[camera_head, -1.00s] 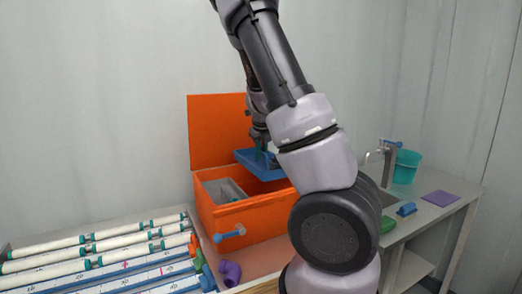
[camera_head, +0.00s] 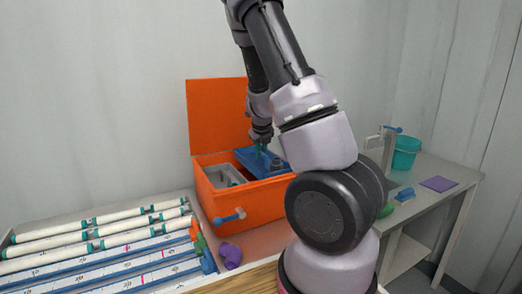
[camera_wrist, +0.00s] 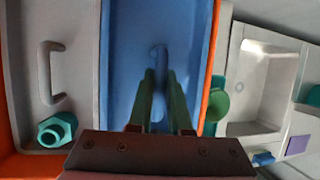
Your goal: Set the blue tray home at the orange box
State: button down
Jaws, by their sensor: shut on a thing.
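The blue tray (camera_head: 243,156) is at the open top of the orange box (camera_head: 250,203), toward its right side. My gripper (camera_head: 262,150) reaches down into the tray. In the wrist view my gripper (camera_wrist: 162,100) has its green fingers shut on the handle of the blue tray (camera_wrist: 125,70). The tray lies beside a grey tray (camera_wrist: 75,20), and the orange wall (camera_wrist: 212,70) runs along its other side. Whether the tray rests on the box or hangs just above it, I cannot tell.
The orange lid stands open behind the box. A grey tray (camera_head: 222,174) fills the box's left side. White tubes (camera_head: 90,237) lie at the left. A purple fitting (camera_head: 231,256) is before the box. A sink (camera_wrist: 265,85) and teal bucket (camera_head: 405,152) are to the right.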

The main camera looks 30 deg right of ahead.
aim_at(261, 165)
jog(key=shift+d+f, duration=0.1)
jog(key=shift+f, duration=2.45)
jog(key=shift+f, duration=0.25)
jog(key=c, duration=0.8)
grip_release()
jog(key=shift+o, duration=0.2)
jog(key=shift+s+a, duration=0.1)
jog(key=shift+a, duration=0.1)
jog(key=shift+v, duration=5.35)
